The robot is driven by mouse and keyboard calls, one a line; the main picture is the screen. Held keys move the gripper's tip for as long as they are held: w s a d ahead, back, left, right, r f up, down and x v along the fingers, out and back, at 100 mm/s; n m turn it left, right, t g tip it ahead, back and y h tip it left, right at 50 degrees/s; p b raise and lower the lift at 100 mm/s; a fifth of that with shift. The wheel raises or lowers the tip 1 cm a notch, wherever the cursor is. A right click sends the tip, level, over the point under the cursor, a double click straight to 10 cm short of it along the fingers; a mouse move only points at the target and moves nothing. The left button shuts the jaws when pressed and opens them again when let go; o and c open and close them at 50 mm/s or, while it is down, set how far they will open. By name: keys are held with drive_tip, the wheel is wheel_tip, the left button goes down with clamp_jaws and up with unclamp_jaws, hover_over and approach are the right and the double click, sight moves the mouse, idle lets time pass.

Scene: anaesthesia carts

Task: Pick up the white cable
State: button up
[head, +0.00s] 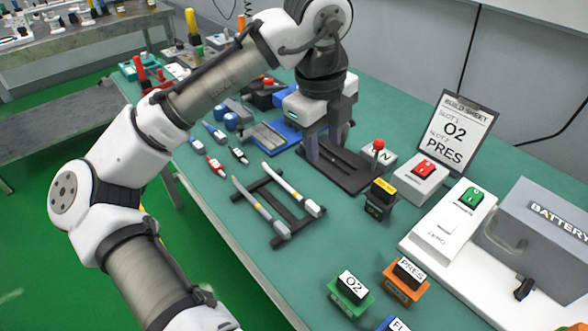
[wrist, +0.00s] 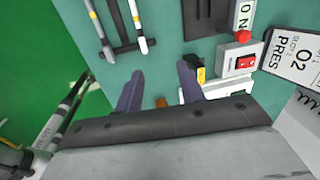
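Two slim rod-like pieces lie across a black rack on the green bench. The whiter one (head: 289,186) is at the rack's right and is the closest match to a white cable; it also shows in the wrist view (wrist: 134,14). The greyer, yellow-banded one (head: 256,205) is at the rack's left and also shows in the wrist view (wrist: 96,22). My gripper (head: 328,148) points down, above and beyond the rack near a black slotted tray. In the wrist view its two fingers (wrist: 160,78) are wide apart with nothing between them.
The black slotted tray (head: 340,170) and a yellow-topped black block (head: 381,194) stand right of the rack (head: 283,208). Red (head: 425,170) and green (head: 470,198) switch boxes and a build sheet (head: 457,130) are farther right. O2 (head: 350,288) and PRES (head: 407,275) blocks are in front.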

drive_tip(key=s+a+f+g+y, duration=0.1)
drive_tip(key=s+a, duration=0.1)
hover_over(314, 206)
drive_tip(key=f, duration=0.5)
drive_tip(key=a+f, duration=0.1)
drive_tip(key=f, duration=0.1)
drive_tip(key=shift+s+f, duration=0.1)
drive_tip(key=shift+f, duration=0.2)
drive_tip(key=shift+d+f, duration=0.2)
drive_tip(key=shift+f, duration=0.8)
drive_tip(key=shift+d+f, duration=0.15)
drive_tip(key=shift+f, duration=0.8)
drive_tip(key=shift+d+f, duration=0.2)
drive_tip(key=shift+f, duration=0.8)
drive_tip(key=shift+c, duration=0.3)
clamp_jaws()
